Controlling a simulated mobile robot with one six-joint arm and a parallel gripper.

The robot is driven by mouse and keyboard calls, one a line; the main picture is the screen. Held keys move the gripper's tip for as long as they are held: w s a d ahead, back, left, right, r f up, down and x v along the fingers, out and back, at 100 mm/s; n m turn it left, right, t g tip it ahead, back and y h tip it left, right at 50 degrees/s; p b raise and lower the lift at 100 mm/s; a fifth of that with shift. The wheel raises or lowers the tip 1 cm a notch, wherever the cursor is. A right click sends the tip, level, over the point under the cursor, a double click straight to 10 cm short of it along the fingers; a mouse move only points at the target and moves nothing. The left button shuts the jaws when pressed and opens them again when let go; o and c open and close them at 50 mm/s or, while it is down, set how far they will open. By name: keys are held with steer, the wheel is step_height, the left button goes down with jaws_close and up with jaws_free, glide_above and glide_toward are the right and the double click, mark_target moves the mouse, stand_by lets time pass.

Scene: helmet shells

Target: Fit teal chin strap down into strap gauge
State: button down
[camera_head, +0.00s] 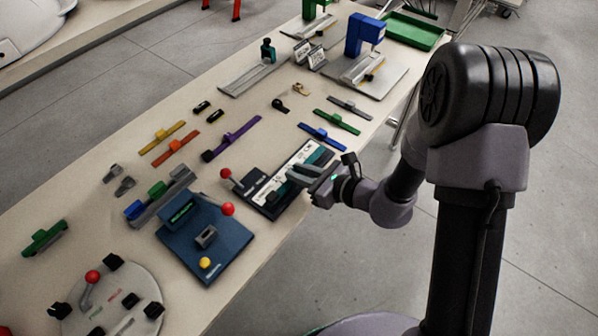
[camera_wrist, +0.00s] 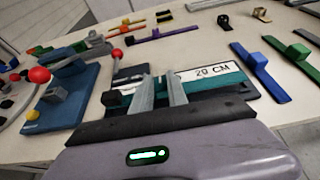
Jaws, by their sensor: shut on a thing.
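The strap gauge is a dark board (camera_head: 258,195) with a white printed strip and a red-knobbed lever at its left end. In the wrist view its label reads 20 CM (camera_wrist: 212,70). The teal chin strap (camera_head: 320,155) runs lengthwise along the gauge, beside the white strip; it also shows in the wrist view (camera_wrist: 227,80). My gripper (camera_head: 297,175) is over the gauge's near side, shut on the teal strap, its two fingers (camera_wrist: 161,88) pointing across the board. The fingers hide the strap's middle. I cannot tell whether the strap is seated or just above the board.
A blue fixture (camera_head: 222,249) with a red-knobbed lever stands left of the gauge. Blue (camera_head: 321,137), green (camera_head: 337,122) and grey (camera_head: 349,107) straps lie beyond it to the right. A purple strap (camera_head: 232,138) lies behind. The table's front edge is close to the gauge.

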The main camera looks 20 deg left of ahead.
steer(key=shift+f, duration=0.25)
steer(key=shift+f+b, duration=0.3)
steer(key=shift+b, duration=0.15)
steer(key=shift+f+b, duration=0.3)
steer(key=c, duration=1.2)
jaws_free()
steer(key=shift+c, duration=0.2)
steer(key=p+v, duration=0.5)
steer(key=v, duration=1.2)
steer(key=shift+s+d, duration=0.2)
